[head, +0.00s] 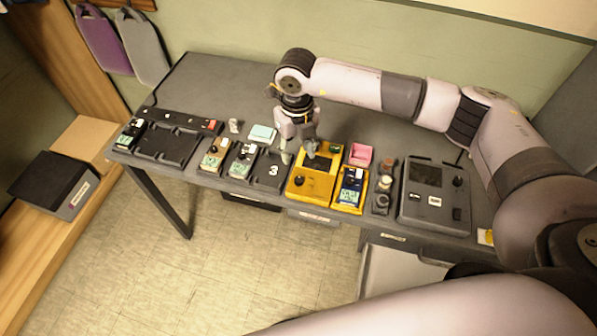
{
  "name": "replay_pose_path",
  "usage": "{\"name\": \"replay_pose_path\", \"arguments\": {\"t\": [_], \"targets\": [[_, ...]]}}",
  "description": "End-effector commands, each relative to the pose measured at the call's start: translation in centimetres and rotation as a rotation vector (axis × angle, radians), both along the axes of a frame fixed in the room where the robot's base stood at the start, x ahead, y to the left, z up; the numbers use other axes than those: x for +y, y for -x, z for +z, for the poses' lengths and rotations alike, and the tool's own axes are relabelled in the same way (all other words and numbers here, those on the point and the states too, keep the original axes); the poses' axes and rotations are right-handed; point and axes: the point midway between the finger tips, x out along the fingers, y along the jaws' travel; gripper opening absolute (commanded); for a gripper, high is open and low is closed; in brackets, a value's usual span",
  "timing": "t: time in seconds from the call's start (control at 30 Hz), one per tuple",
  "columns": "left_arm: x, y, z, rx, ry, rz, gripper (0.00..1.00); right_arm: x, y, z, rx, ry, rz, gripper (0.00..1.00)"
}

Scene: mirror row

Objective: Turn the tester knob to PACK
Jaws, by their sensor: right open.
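The tester appears to be the dark grey box (457,215) with a dark screen at the right of the table. Its small black knob (457,181) is right of the screen. Two small white labels sit below the screen, too small to read, and I cannot tell where the knob points. My right gripper (298,156) is open and empty, pointing down above the back edge of a yellow unit, well left of the tester and apart from its knob. My left gripper is not in view.
The yellow unit (311,187) has a black knob. Beside it stand a blue-and-yellow device (350,191), a pink box (360,154) and dark stacked parts (382,190). A dark tray marked 3 (270,171) and small devices lie left. The back left of the grey table (215,90) is clear.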

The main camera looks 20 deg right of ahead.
Motion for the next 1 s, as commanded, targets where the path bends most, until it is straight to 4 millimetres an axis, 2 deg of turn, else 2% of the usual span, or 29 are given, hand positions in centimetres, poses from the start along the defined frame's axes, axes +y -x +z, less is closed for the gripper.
{"name": "replay_pose_path", "arguments": {"t": [0.07, 0.17, 0.37, 0.5, 0.7, 1.0], "targets": [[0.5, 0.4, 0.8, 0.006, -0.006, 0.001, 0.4, 0.0, 0.1, -1.6, 0.005, 0.001, -0.003, 0.41], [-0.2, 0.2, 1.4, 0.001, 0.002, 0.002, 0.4, 0.0, 0.1, -3.8, 0.005, 0.001, -0.001, 0.41], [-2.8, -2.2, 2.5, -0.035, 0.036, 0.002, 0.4, 0.0, 0.1, -8.0, 0.004, 0.0, -0.002, 0.41], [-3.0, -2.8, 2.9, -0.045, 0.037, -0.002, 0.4, 0.0, 0.0, -10.2, 0.003, -0.001, 0.0, 0.41], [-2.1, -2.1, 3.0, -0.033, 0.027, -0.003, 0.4, 0.0, 0.0, -11.7, 0.0, -0.001, 0.0, 0.41], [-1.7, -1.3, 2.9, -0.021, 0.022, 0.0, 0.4, 0.0, 0.0, -11.9, 0.0, -0.001, 0.0, 0.4]]}}
